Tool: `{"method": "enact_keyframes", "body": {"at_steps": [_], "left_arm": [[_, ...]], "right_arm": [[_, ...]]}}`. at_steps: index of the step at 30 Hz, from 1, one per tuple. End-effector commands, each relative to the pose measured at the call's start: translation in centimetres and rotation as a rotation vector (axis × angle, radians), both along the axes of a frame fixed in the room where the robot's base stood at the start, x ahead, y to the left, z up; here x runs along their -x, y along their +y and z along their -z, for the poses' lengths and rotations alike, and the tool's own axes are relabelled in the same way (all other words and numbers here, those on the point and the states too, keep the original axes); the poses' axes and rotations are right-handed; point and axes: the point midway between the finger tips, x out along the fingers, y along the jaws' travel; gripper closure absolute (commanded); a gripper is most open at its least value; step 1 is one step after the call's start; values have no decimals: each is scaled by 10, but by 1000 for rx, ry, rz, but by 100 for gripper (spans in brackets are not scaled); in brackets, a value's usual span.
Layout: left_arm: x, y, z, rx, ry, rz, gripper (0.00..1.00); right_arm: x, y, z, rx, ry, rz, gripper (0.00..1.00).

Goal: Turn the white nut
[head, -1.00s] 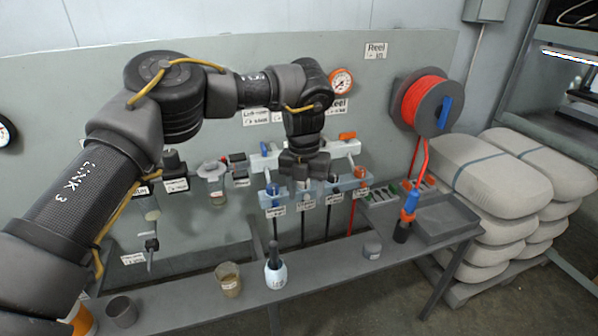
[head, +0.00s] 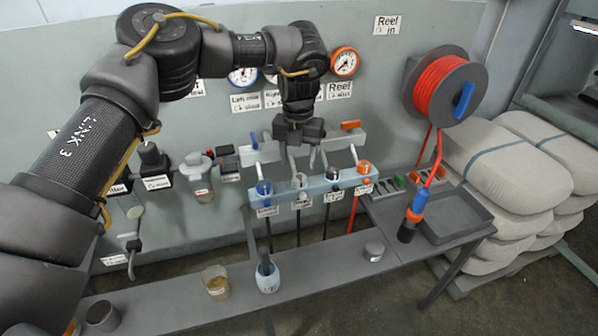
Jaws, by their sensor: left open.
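The white nut (head: 300,181) sits in the pale blue bracket (head: 282,194) on the wall panel, between a blue nut (head: 263,188) and a black nut (head: 333,174). An orange nut (head: 365,168) is at the right end. A small label hangs below each one. My left gripper (head: 301,143) points down above the white nut, apart from it, with its jaws open and nothing seen between them. My right gripper is not in view.
Pale bent pipes rise from the nuts to an upper block (head: 345,140). Gauges (head: 344,62) and a red hose reel (head: 440,90) are on the panel.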

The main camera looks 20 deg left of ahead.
Motion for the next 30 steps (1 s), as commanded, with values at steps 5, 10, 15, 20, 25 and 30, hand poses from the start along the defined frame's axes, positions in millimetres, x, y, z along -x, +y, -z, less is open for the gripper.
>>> {"method": "enact_keyframes", "body": {"at_steps": [5, 10, 15, 20, 25, 30], "left_arm": [[1, -2, 31, -1, 3, 3, 47], [0, -2, 50, -2, 1, 4, 47], [0, -3, 57, -1, -1, 4, 47], [-1, -3, 58, 0, -1, 4, 47], [-1, -3, 58, -1, -1, 4, 60], [0, -3, 58, -1, -1, 4, 82]], "right_arm": [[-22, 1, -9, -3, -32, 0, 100], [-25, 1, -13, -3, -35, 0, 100], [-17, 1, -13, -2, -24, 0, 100], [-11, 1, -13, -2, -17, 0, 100], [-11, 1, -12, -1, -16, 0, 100], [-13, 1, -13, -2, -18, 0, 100]]}}
